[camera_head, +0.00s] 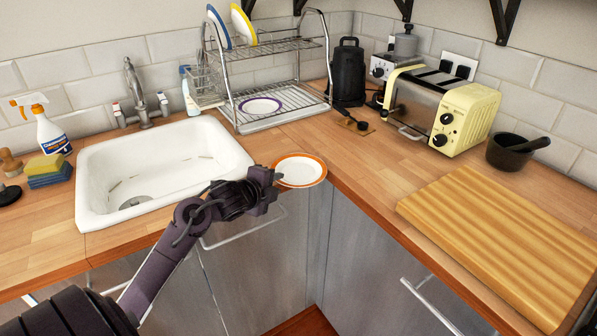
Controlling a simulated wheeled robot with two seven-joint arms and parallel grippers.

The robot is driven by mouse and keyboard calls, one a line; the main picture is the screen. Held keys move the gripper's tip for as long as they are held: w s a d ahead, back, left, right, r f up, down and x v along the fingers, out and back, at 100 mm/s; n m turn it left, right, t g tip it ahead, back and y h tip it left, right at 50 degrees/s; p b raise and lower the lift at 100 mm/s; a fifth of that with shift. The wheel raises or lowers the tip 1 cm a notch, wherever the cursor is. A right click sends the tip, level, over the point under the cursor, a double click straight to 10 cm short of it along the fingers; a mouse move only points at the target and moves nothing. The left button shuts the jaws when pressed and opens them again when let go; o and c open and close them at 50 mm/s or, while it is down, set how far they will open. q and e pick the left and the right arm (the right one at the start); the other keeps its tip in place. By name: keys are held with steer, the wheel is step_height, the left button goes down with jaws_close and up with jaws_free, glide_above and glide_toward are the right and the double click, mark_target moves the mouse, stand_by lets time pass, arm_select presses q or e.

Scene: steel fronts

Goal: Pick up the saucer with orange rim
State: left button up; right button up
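The saucer with orange rim (302,171) lies flat on the wooden counter at the inner corner, right of the sink and in front of the dish rack. My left gripper (273,184) is at the saucer's left edge, with its fingertips close to or over the rim. The view does not show whether the fingers touch the rim or how far apart they are. My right gripper is not in view.
The white sink (160,165) is left of the saucer. A dish rack (275,118) with plates stands behind it. A cutting board (510,240), a yellow toaster (440,108) and a mortar (508,151) are to the right. Counter around the saucer's right side is clear.

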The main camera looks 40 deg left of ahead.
arm_select(q)
steer(key=shift+w+a+f, duration=0.1)
steer(key=shift+w+f, duration=0.25)
steer(key=shift+w, duration=0.15)
jaws_close()
steer(key=shift+r, duration=0.1)
